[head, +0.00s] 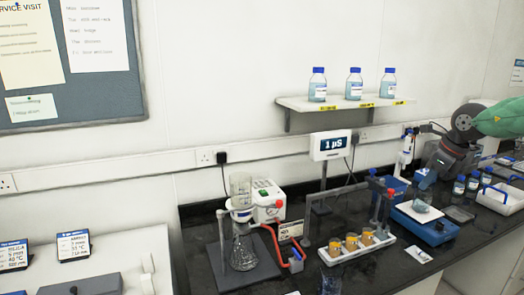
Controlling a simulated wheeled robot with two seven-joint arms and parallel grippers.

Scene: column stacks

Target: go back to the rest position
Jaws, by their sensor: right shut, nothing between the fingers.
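My right gripper (426,180) is at the right of the head view, at the end of my arm with the green sleeve. Its dark body points down and to the left, and its fingers are shut and empty. The fingertips are small and hard to make out. They are above and close to a small glass vessel (421,205) on a blue balance-like device (428,228). I cannot tell whether they touch it. My left gripper is not in view.
A rack with several amber-filled jars (351,242) and a glass flask on a stand (243,252) occupy the black bench. A wall shelf (335,105) holds three bottles.

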